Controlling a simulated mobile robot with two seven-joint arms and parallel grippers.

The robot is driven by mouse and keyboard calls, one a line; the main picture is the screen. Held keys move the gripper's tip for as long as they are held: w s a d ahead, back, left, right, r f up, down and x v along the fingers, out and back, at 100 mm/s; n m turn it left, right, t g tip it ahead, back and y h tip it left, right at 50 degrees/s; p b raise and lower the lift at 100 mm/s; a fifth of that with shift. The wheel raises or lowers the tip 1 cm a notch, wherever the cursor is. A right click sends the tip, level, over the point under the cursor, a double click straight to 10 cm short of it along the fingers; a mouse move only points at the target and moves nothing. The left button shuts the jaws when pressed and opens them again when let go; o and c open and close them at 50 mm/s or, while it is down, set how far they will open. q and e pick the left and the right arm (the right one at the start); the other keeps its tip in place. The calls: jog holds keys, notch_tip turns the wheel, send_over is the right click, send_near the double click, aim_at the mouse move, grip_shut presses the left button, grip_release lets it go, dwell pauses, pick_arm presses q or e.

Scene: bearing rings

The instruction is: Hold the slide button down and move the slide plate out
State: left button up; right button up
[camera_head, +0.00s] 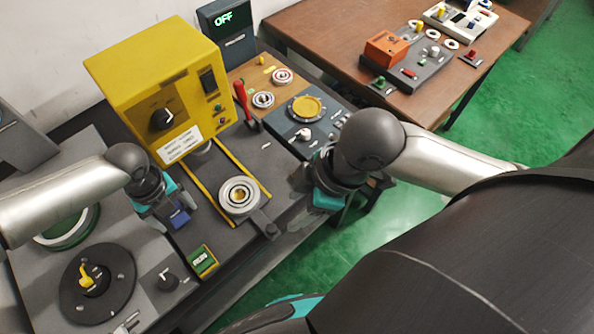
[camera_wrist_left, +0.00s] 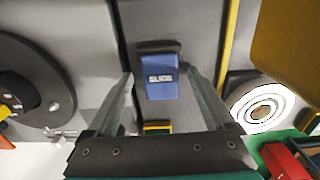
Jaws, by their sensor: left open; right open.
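The blue slide button (camera_head: 180,217) sits on the grey bench panel and reads "SLIDE" in the left wrist view (camera_wrist_left: 161,78). My left gripper (camera_head: 165,222) is just beside and over it; its two fingers stand apart on either side of the button in the left wrist view (camera_wrist_left: 160,85). The slide plate (camera_head: 258,217) lies between yellow rails in front of the yellow machine and carries a ringed bearing (camera_head: 239,195). A short tab with a knob (camera_head: 271,230) sticks out at its front. My right gripper (camera_head: 325,197) is right of the plate, its fingers partly hidden by the wrist.
The yellow machine (camera_head: 150,85) stands behind the plate. A green RUN button (camera_head: 203,261) is in front. A dark round dial (camera_head: 97,284) lies at left. A red lever (camera_head: 242,100) stands behind the plate. Another table (camera_head: 330,30) is at the back right.

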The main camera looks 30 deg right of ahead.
pick_arm(q)
jog(key=shift+r, duration=0.1)
notch_tip(320, 180, up, 15)
jog(key=p, duration=0.2)
dwell(0.3)
jog(key=shift+r, duration=0.1)
notch_tip(320, 180, up, 6)
jog(key=p, duration=0.8)
dwell(0.5)
